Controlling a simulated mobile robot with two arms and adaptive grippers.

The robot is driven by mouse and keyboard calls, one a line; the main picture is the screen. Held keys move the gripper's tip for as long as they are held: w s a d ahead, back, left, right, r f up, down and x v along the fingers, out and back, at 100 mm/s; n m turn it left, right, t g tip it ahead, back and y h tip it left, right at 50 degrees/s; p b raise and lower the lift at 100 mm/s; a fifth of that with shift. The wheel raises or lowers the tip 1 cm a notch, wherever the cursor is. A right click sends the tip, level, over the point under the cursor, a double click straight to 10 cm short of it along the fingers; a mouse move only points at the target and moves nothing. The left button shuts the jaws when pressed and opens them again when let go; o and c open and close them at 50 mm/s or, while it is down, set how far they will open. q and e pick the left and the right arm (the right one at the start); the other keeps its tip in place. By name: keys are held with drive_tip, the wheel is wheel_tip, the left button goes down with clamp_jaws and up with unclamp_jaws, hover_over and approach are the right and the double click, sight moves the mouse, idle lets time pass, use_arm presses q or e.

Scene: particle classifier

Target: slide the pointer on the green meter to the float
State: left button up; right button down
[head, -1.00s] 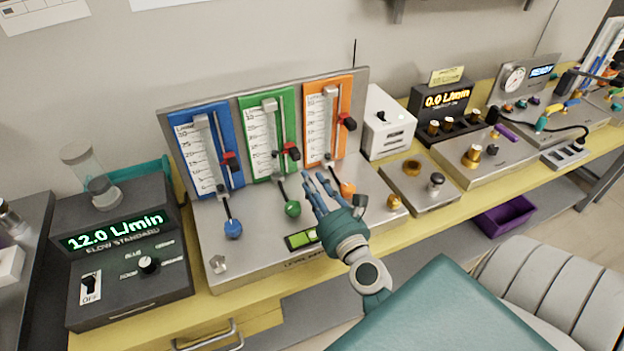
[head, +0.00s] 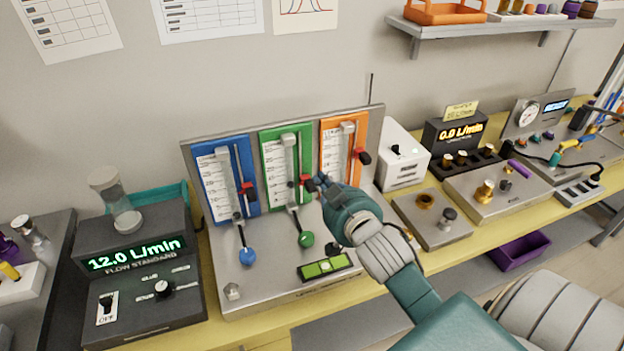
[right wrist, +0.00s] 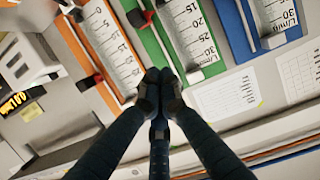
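The green meter (head: 271,152) is the middle one of three on the slanted panel. Its red pointer (head: 305,181) sits low on a vertical rod at the scale's right. A small dark mark (head: 291,185) lies just left of the pointer; I cannot tell whether it is the float or the pointer's tip. My right gripper (head: 318,182) is at the pointer's right side, its fingers close together. My left gripper is out of view.
A blue meter (head: 219,205) with a red pointer (head: 249,189) stands left, an orange meter (head: 330,128) with a red pointer (head: 362,157) close right. Blue (head: 247,256) and green (head: 306,239) knobs sit below. A flow standard (head: 140,265) reads 12.0 L/min.

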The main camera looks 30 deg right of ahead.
drive_tip(key=p, duration=0.2)
hover_over(310, 186)
drive_tip(key=f, duration=0.3)
drive_tip(key=s+f, duration=0.1)
drive_tip(key=f, duration=0.1)
drive_tip(key=shift+s+a+f, duration=0.15)
drive_tip(key=shift+s+f, duration=0.1)
drive_tip(key=shift+f, duration=0.15)
